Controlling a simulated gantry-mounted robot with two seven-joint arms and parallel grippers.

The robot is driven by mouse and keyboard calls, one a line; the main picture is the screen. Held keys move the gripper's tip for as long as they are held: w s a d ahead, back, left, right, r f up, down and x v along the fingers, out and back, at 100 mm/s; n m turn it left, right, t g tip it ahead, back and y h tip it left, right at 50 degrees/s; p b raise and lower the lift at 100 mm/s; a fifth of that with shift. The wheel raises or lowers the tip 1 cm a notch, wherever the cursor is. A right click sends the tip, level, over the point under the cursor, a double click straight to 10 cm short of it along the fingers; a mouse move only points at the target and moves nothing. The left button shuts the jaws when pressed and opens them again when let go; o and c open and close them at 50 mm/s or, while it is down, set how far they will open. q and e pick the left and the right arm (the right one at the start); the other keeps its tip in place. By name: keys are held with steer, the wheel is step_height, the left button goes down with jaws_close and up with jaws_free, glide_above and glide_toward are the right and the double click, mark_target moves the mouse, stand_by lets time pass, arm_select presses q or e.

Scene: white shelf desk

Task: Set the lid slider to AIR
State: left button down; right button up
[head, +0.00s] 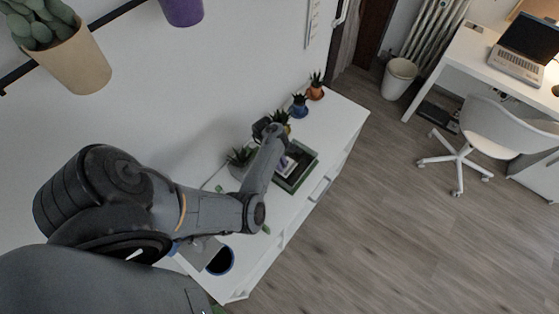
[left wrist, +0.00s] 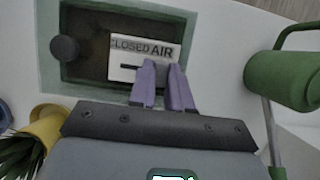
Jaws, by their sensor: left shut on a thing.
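A green-framed box (head: 306,178) with a dark lid lies on the white shelf desk in the head view. In the left wrist view its green frame (left wrist: 48,88) surrounds the dark lid (left wrist: 88,40). A white label plate (left wrist: 122,50) on the lid reads "CLOSED" on the left and "AIR" on the right, with a dark slot (left wrist: 129,67) below. The purple fingers of my left gripper (left wrist: 163,68) are shut at the slot's right part, below "AIR", on what seems to be the slider. The slider itself is mostly hidden between the fingers. My right gripper is not seen.
A round dark knob (left wrist: 64,48) stands at the lid's left. A yellow pot (left wrist: 47,124) with a plant is at lower left. Potted plants (head: 299,106) line the wall; a blue-rimmed cup (head: 221,262) stands near the front.

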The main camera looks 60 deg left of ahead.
arm_select(q)
steer(key=c, duration=1)
jaws_free()
steer(key=shift+c, duration=0.2)
steer(key=shift+s+a+r, duration=0.1)
steer(key=shift+a+r, duration=0.1)
steer(key=shift+r, duration=0.3)
steer(key=p+v, duration=0.2)
steer(key=v, duration=0.7)
steer(key=shift+r+p, duration=0.3)
steer(key=shift+r, duration=0.05)
steer(key=shift+a, duration=0.1)
steer(key=shift+s, duration=0.15)
